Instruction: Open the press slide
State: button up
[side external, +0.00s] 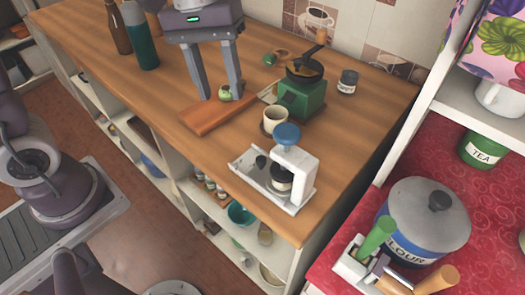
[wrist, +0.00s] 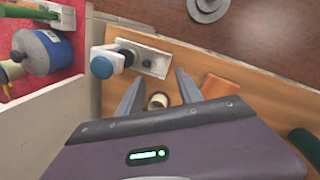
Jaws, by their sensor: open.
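The white press (side external: 301,172) with a blue round knob (side external: 287,134) on top stands near the counter's front right corner; it also shows in the wrist view (wrist: 125,50). A pale flat base or tray with a small dark knob (side external: 261,161) extends to its left; I cannot tell how far the slide is out. A pale-topped dark round part sits under the press head. My gripper (side external: 221,97) is open, fingers pointing down, above the wooden board, behind and left of the press. In the wrist view my two fingers (wrist: 161,76) are apart, with nothing held between them.
A cream cup (side external: 275,118) stands just behind the press, with a green grinder (side external: 302,97) beyond. A wooden board (side external: 214,114) lies below my gripper. Bottles (side external: 140,40) stand at the back left. A flour canister (side external: 424,215) stands on the red counter at right.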

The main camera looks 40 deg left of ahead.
aim_at(261, 158)
jog(key=w+d+f+n+g, duration=0.1)
jog(key=d+f, duration=0.1)
jog(key=f, duration=0.3)
jog(key=w+d+f+n+g, duration=0.1)
jog(key=d+f, duration=0.1)
jog(key=f, duration=0.3)
jog(key=w+d+f+n+g+h, duration=0.1)
jog(key=d+f, duration=0.1)
jog(key=f, duration=0.3)
jog(key=shift+w+f, duration=0.3)
grip_shut()
dwell(0.5)
